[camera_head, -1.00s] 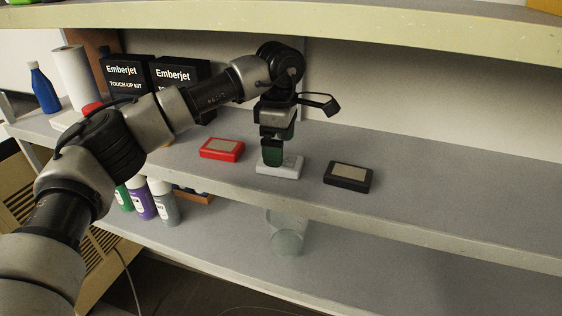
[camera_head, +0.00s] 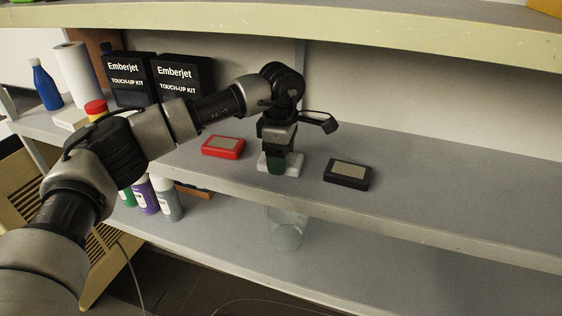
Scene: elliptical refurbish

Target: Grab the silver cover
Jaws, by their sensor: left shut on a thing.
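The silver cover (camera_head: 295,165) is a small pale grey block on the middle shelf, between a red one and a black one. My left gripper (camera_head: 277,168) points down over it, with its green-tipped fingers at the cover. The fingers are shut on the cover, which still appears to sit at shelf level. The gripper hides the cover's middle. The red cover (camera_head: 223,147) lies to the left and the black cover (camera_head: 347,174) to the right, both apart from the gripper. My right gripper is not in view.
Black Emberjet boxes (camera_head: 184,80), a paper roll (camera_head: 74,75) and a blue bottle (camera_head: 46,86) stand at the back left. The upper shelf (camera_head: 400,40) overhangs. A clear jar (camera_head: 287,232) and several bottles (camera_head: 167,198) stand on the lower shelf. The middle shelf's right side is clear.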

